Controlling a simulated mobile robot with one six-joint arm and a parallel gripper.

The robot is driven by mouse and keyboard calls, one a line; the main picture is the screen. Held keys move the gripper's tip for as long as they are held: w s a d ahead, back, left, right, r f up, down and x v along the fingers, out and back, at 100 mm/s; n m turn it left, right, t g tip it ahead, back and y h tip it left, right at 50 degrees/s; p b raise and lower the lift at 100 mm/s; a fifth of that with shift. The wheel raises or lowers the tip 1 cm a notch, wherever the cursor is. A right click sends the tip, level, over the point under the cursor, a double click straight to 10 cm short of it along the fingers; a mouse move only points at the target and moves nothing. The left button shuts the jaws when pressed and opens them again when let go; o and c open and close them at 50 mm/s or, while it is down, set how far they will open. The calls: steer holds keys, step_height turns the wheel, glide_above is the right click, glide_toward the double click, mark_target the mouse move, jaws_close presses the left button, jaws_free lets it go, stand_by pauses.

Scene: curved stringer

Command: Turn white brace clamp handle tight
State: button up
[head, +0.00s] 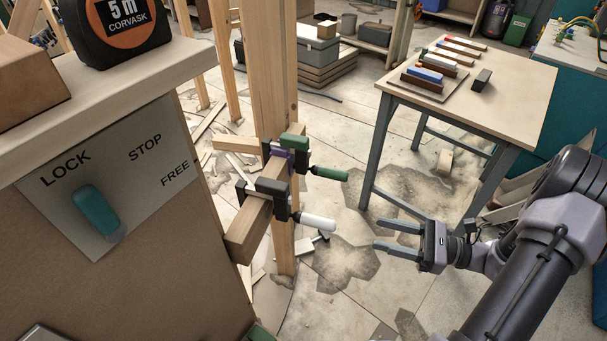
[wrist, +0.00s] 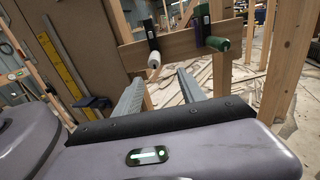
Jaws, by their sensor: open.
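The white clamp handle (head: 314,220) sticks out to the right from a black clamp (head: 272,190) on a horizontal wooden brace (head: 247,232). A green clamp handle (head: 329,174) on a second clamp lies just behind it. My gripper (head: 388,236) is open and empty, to the right of the white handle, with its fingers pointing left toward the clamps. In the wrist view the white handle (wrist: 154,60) shows end-on, ahead of and between the two fingers (wrist: 160,92), apart from them. The green handle (wrist: 217,43) is up and to the right there.
A cabinet (head: 120,225) with a teal lever (head: 97,209) and a tape measure (head: 115,25) on top stands at left. A workbench (head: 500,95) with colored blocks stands back right. Upright wooden posts (head: 272,80) rise behind the clamps. Open floor lies between handle and gripper.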

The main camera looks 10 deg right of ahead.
steer(key=b, duration=0.2)
glide_toward(290, 215)
steer(key=b+x, duration=0.2)
steer(key=x, duration=0.2)
steer(key=shift+w+f, duration=0.2)
steer(key=shift+w, duration=0.05)
jaws_close()
